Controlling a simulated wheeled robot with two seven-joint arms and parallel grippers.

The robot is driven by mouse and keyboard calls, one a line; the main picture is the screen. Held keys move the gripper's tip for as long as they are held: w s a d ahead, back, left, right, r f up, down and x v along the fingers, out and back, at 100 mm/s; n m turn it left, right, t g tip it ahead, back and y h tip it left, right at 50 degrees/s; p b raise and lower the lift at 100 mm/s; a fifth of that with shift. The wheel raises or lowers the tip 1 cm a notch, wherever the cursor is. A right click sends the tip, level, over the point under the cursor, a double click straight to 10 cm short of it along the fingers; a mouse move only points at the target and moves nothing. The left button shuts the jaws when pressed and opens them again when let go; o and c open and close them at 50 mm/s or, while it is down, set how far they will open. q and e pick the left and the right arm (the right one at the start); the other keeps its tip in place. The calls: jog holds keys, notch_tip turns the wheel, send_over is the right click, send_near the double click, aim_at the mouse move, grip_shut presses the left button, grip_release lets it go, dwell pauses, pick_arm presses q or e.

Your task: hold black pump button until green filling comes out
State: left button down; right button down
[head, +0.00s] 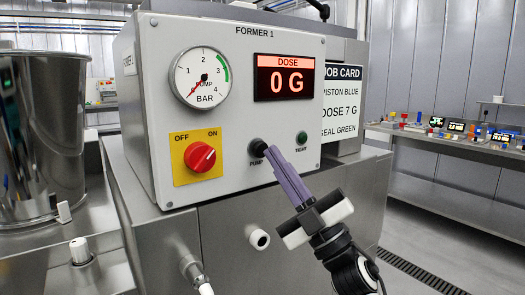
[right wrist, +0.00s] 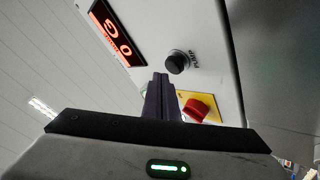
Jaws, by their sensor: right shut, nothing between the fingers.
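The black pump button (head: 257,147) is on the front of the white FORMER 1 panel (head: 230,110), above the PUMP label. It also shows in the right wrist view (right wrist: 177,62). My right gripper (head: 268,152) is shut and empty. Its purple fingertips are just to the lower right of the button in the head view. In the right wrist view the tips (right wrist: 160,77) are close beside the button; I cannot tell whether they touch it. The dose display (head: 287,78) reads 0 G. No green filling is visible. My left gripper is not in view.
A white-ended pipe (head: 259,239) sticks out below. A steel vessel (head: 38,120) stands left.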

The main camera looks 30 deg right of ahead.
jog(key=shift+w, duration=0.15)
jog(key=shift+w, duration=0.3)
jog(key=shift+w+a, duration=0.1)
jog(key=shift+w, duration=0.3)
dwell(0.7)
jog(key=shift+s, duration=0.2)
dwell(3.2)
jog(key=shift+s, duration=0.65)
jog(key=s, duration=0.5)
jog(key=shift+d+p, duration=0.25)
jog(key=shift+p, duration=0.1)
